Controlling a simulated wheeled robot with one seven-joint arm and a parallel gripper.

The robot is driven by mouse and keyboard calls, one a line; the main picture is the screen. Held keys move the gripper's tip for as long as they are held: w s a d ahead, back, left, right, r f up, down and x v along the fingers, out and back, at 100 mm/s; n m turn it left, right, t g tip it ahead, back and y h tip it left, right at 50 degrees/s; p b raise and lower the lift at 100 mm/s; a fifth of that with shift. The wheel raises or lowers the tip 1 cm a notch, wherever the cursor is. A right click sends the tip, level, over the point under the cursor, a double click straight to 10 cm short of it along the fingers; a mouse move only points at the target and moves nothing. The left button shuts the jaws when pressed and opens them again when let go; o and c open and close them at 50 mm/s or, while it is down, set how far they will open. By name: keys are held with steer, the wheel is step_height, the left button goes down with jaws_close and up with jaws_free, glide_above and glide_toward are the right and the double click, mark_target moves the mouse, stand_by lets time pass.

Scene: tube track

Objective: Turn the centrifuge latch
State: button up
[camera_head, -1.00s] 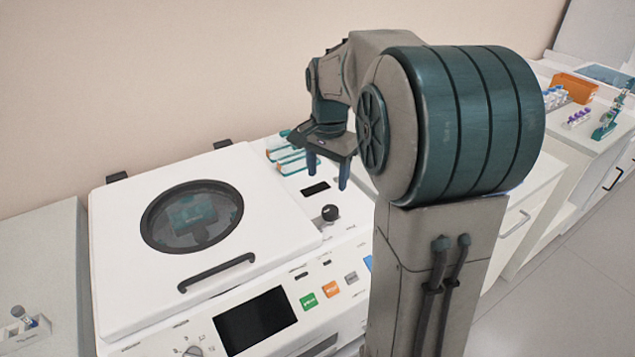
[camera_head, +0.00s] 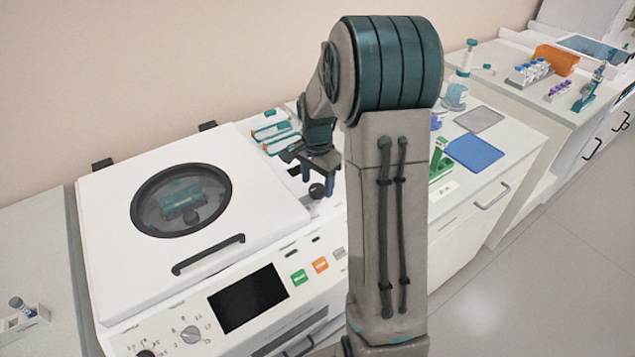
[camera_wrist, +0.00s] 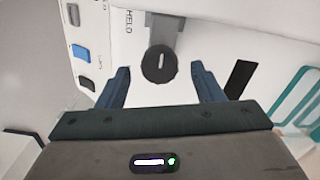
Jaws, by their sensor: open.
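The centrifuge (camera_head: 110,262) is a white machine with a closed lid, a round window and a dark handle bar. Its latch is a round black knob (camera_wrist: 160,64) with a pale line on it, on a grey slide in the wrist view. The knob also shows in the head view (camera_head: 317,191), just below my gripper. My gripper (camera_wrist: 162,72) is open and empty. Its two blue fingers lie to either side of the knob, and the knob appears just beyond the gap between them. I cannot tell whether they touch it.
The front panel has a dark screen (camera_head: 248,297), coloured buttons (camera_head: 299,277) and a dial (camera_head: 191,334). Teal-trimmed holders (camera_head: 272,130) stand behind the knob. A blue mat (camera_head: 474,153) and a tube rack (camera_head: 529,73) are on the benches at the right.

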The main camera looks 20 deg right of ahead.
steer(key=shift+f, duration=0.8)
steer(key=c, duration=1)
